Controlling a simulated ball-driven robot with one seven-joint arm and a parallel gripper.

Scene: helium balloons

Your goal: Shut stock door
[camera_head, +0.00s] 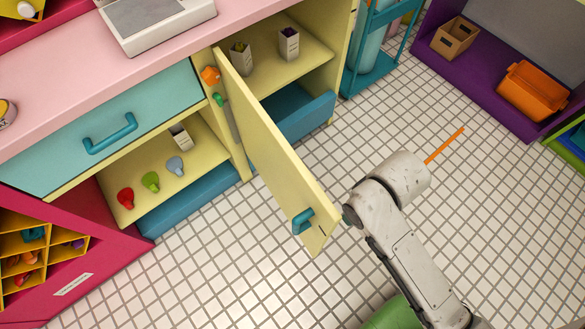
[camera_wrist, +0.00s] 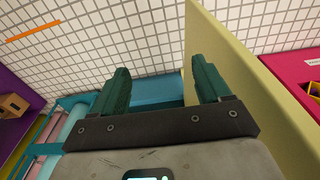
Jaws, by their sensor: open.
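The stock door (camera_head: 270,150) is a pale yellow panel standing wide open from the cabinet, with a teal handle (camera_head: 303,221) near its free end. In the wrist view the door (camera_wrist: 235,75) rises on the right, close beside the right finger; I cannot tell if they touch. My gripper (camera_wrist: 162,88) is open, with two dark green fingers and nothing between them. In the head view my arm is right of the door's free end, and the fingers cannot be made out. The handle does not show in the wrist view.
The open cabinet shelf (camera_head: 300,65) holds two small boxes, above a blue bin (camera_head: 298,112). A teal cart (camera_head: 372,75) and a purple shelf unit (camera_head: 470,75) stand to the right. An orange stick (camera_head: 445,146) shows over the tiled floor. The floor right of the door is mostly clear.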

